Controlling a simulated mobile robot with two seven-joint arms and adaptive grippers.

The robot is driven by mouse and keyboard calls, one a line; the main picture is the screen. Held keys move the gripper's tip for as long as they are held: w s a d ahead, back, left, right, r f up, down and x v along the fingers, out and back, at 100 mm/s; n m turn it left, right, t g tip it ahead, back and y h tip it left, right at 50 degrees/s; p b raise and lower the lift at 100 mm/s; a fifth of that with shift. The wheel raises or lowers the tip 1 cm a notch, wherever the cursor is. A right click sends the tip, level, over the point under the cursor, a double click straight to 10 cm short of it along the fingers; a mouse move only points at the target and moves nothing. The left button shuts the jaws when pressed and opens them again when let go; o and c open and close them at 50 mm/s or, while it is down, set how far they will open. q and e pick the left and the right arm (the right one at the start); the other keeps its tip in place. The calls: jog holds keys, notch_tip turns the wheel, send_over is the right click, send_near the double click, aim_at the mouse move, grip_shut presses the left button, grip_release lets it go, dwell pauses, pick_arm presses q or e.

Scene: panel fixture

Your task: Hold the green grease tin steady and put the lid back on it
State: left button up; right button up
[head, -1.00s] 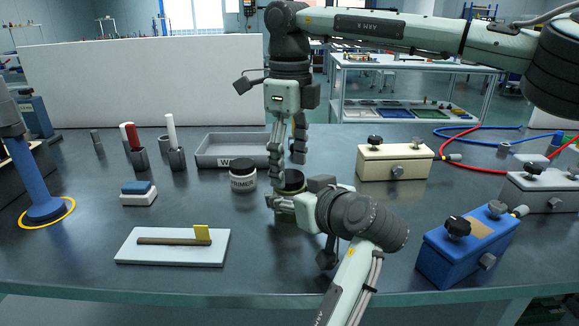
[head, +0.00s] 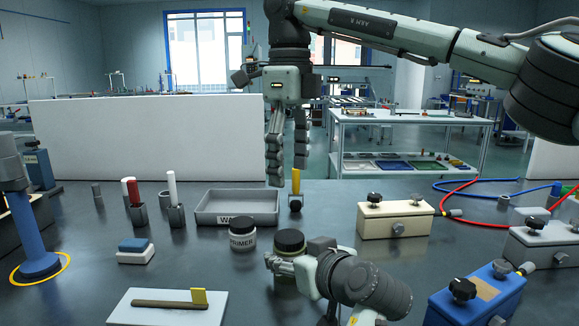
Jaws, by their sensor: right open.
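The green grease tin (head: 287,282) stands upright on the bench, its body mostly hidden behind my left gripper. The dark lid (head: 290,239) sits on top of the tin and looks level; whether it is fully tight I cannot tell. My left gripper (head: 284,266) is shut on the side of the tin, low at its wall. My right gripper (head: 287,165) points down above and behind the tin, in the air, with its fingers apart and nothing between them.
A primer jar (head: 242,235) stands just left of the tin. A grey waste tray (head: 237,207) and a small yellow-topped item (head: 295,202) are behind. A cream box (head: 395,217) and a blue box (head: 476,297) stand right. A white board (head: 168,308) lies front left.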

pick_arm(q)
jog(key=o, duration=0.5)
jog(key=shift+c, duration=0.2)
jog(key=shift+r, duration=0.1)
jog(key=v, duration=1.2)
